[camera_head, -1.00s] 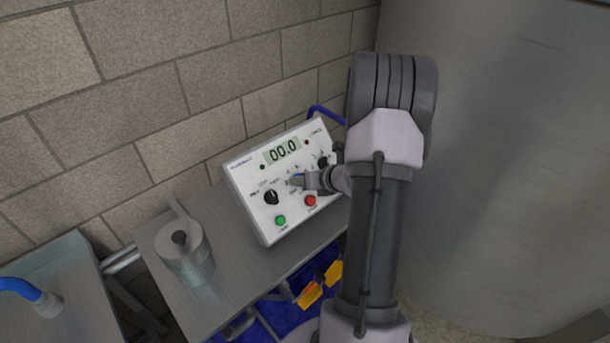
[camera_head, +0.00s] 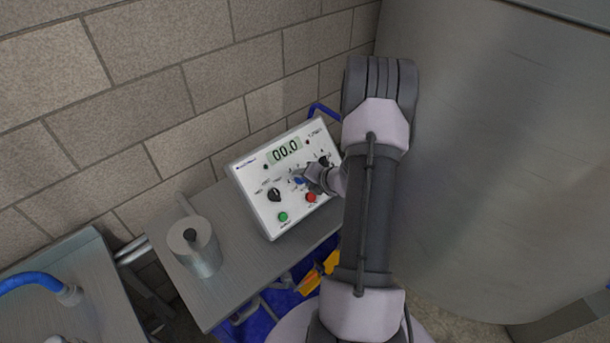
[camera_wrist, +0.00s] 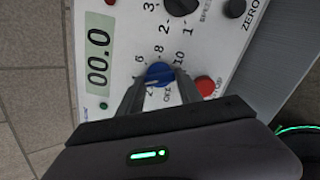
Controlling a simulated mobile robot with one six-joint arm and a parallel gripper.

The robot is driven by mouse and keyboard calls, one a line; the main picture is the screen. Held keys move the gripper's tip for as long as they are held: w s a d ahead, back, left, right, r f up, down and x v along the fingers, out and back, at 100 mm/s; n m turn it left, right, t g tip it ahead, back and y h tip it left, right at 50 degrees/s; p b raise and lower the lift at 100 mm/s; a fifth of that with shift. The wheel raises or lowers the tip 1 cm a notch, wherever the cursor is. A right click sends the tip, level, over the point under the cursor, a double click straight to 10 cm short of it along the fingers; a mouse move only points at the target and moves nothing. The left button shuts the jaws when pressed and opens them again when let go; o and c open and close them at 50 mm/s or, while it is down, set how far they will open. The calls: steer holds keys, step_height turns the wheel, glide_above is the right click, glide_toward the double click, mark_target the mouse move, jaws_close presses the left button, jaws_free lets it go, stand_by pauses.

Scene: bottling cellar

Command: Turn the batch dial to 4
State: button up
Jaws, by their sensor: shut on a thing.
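The white control box (camera_head: 262,202) stands tilted on a metal bench by the wall. Its blue dial (camera_wrist: 159,74), with 6, 8 and 10 printed around it, is between the two fingers of my gripper (camera_wrist: 160,84) in the wrist view. The fingers are shut on the dial from both sides. A pale mark shows on the dial's lower left, but I cannot tell which number it points at. In the head view my gripper (camera_head: 309,180) covers part of the blue dial (camera_head: 299,181).
The display (camera_head: 286,151) reads 00.0. A metal canister (camera_head: 195,247) stands left on the bench. A large tank (camera_head: 490,150) fills the right.

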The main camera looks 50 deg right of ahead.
stand_by(0.4)
steer(key=o, duration=1.4)
steer(key=p+v, duration=0.4)
steer(key=v, duration=1.3)
steer(key=shift+s+d+r, duration=0.1)
steer(key=shift+s, duration=0.1)
